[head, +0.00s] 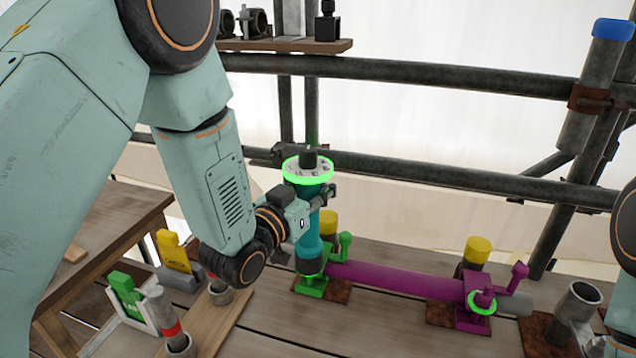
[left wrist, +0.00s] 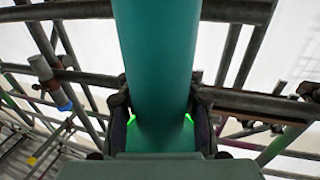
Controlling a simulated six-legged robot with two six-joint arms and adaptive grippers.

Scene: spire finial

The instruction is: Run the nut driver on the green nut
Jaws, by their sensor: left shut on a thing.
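The nut driver (head: 307,220) is a teal cylinder with a dark top knob and a glowing green ring round a pale dial. It stands upright over the green clamp (head: 312,286) at the left end of the purple tube (head: 395,280). My left gripper (head: 318,202) is shut round its body from the left. In the left wrist view the teal body (left wrist: 156,70) runs between the two fingers.
A purple clamp (head: 478,300) with a green-lit ring holds the tube's right end. Yellow-capped posts (head: 478,250) stand behind. Grey scaffold pipes (head: 420,85) cross the back. A wooden board (head: 215,325) with holders lies at front left, and an open dark cup (head: 580,300) stands at right.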

